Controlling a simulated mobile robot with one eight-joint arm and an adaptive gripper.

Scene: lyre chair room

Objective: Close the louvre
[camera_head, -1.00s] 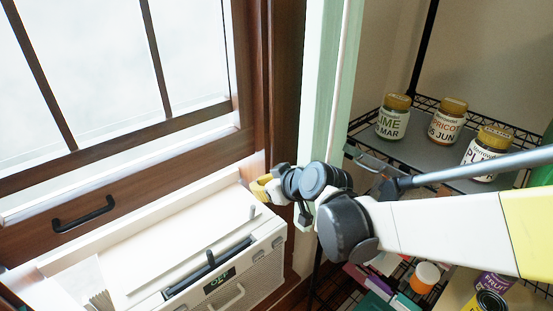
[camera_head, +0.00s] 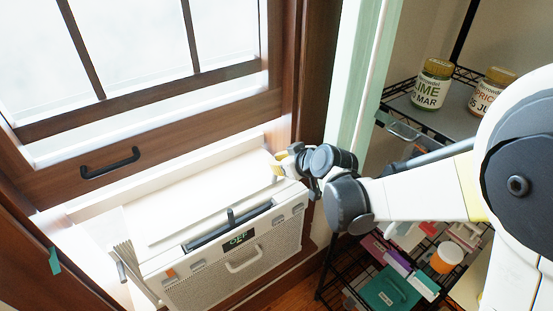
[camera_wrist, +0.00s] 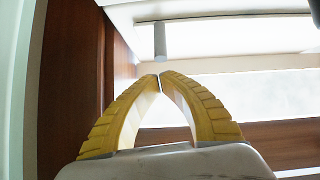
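A white window air unit (camera_head: 205,280) sits in the window opening under the raised sash. Its louvre (camera_head: 225,230) shows as a dark strip in the slot along the top front edge, with a short dark upright tab (camera_head: 230,217). I cannot tell how far the louvre is tilted. My gripper (camera_head: 279,163) is over the unit's far right end, apart from the dark tab. In the wrist view its yellow fingers (camera_wrist: 160,76) meet at the tips with nothing between them. A grey peg (camera_wrist: 160,41) on a white surface stands just beyond the tips.
The brown window frame (camera_head: 300,75) and pale green post (camera_head: 350,90) stand close to my gripper. A wire shelf on the right holds jars (camera_head: 433,84) and, lower down, boxes (camera_head: 390,291). A black sash handle (camera_head: 110,163) is above the unit.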

